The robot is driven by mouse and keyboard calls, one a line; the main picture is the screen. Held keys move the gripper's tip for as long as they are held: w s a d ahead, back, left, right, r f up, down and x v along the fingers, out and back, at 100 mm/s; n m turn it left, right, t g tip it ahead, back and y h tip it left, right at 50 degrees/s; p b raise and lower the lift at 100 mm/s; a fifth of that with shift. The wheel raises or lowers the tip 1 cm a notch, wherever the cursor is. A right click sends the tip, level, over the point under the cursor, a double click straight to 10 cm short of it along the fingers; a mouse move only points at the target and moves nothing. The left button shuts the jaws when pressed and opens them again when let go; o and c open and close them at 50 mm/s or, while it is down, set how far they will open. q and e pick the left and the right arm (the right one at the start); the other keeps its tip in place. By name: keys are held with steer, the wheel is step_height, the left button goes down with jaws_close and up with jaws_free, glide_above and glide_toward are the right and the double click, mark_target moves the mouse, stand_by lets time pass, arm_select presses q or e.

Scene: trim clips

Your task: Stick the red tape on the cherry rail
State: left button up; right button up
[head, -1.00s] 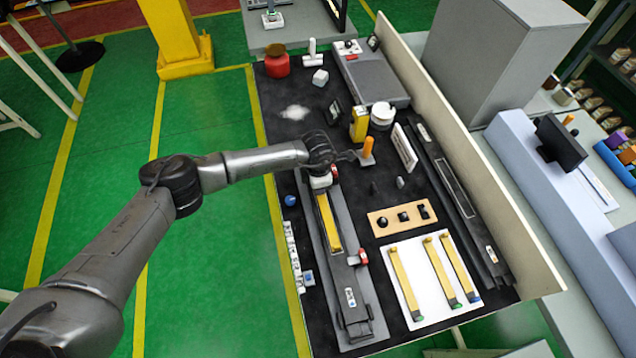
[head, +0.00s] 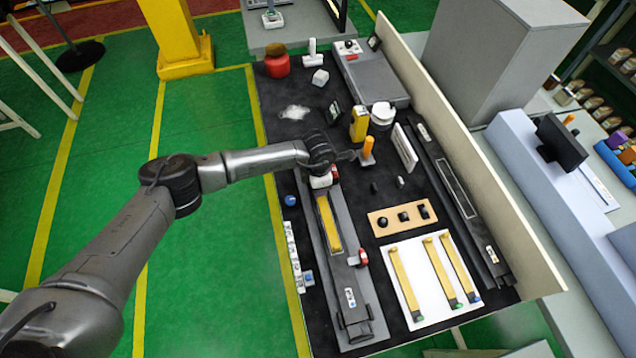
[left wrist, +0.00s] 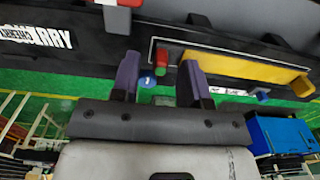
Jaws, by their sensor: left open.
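My left gripper (head: 335,158) hovers over the upper end of a long dark fixture on the black bench. In the left wrist view its two purple fingers (left wrist: 158,80) are apart. A small red piece (left wrist: 160,70) shows in the gap between them. I cannot tell whether it is the tape or a clamp. A yellow strip (head: 328,222) lies in the dark fixture and also shows in the left wrist view (left wrist: 240,68). White lettering that seems to read CHERRY (left wrist: 38,38) is on a black surface. My right gripper is not in view.
A white board (head: 408,255) with yellow strips lies right of the fixture. A tan block (head: 393,219) with black knobs, an orange-handled tool (head: 367,150) and a blue ball (head: 290,201) are nearby. A cream wall (head: 470,140) bounds the bench's right side.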

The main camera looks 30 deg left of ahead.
arm_select(q)
step_height(320, 180, up, 14)
steer(key=shift+b, duration=0.4)
stand_by(0.3)
